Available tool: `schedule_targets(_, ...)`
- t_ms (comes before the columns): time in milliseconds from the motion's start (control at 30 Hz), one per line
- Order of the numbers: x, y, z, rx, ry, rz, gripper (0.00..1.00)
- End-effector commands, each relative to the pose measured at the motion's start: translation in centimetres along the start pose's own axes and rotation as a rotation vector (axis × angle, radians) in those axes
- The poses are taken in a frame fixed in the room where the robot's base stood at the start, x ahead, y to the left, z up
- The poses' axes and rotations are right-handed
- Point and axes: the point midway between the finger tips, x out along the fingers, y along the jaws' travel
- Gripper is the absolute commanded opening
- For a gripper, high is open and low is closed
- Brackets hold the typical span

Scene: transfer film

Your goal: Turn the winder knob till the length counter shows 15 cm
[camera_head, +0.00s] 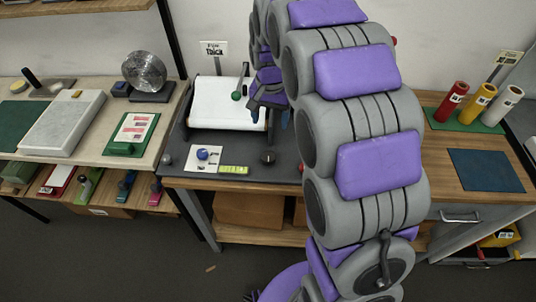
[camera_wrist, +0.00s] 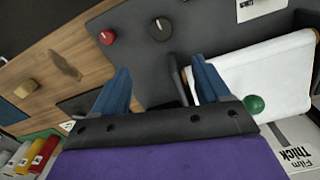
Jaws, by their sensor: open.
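A dark station (camera_head: 185,140) carries a white film sheet (camera_head: 215,100). A green ball (camera_head: 236,96) on a thin stem stands over the film; it also shows in the wrist view (camera_wrist: 253,104). In front are a blue knob (camera_head: 202,154) on a white card, a yellow-green counter display (camera_head: 233,170), and a black knob (camera_head: 268,157). The display's digits are too small to read. The black knob shows a white mark in the wrist view (camera_wrist: 160,28). I cannot tell which knob is the winder. My gripper (camera_head: 269,114) is open and empty, behind the black knob, apart from it.
A red knob (camera_wrist: 107,37) sits beside the black knob. A "Film Thick" sign (camera_head: 214,50) stands behind. The left bench holds a pale block (camera_head: 62,122) and a shiny disc (camera_head: 143,71). Red, yellow and white rolls (camera_head: 452,100) stand right. My arm hides the station's right side.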

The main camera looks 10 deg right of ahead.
Motion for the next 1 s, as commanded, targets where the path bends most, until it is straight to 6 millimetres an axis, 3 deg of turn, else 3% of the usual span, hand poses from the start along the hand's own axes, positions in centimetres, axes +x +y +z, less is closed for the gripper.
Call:
schedule_targets(600, 12.1, 0.2, 0.1, -0.001, -0.005, 0.002, 0.76)
schedule_targets(800, 14.9, 0.1, 0.1, -0.001, -0.001, 0.001, 0.76)
schedule_targets(1000, 16.1, 0.0, 0.1, -0.001, 0.001, 0.000, 0.76)
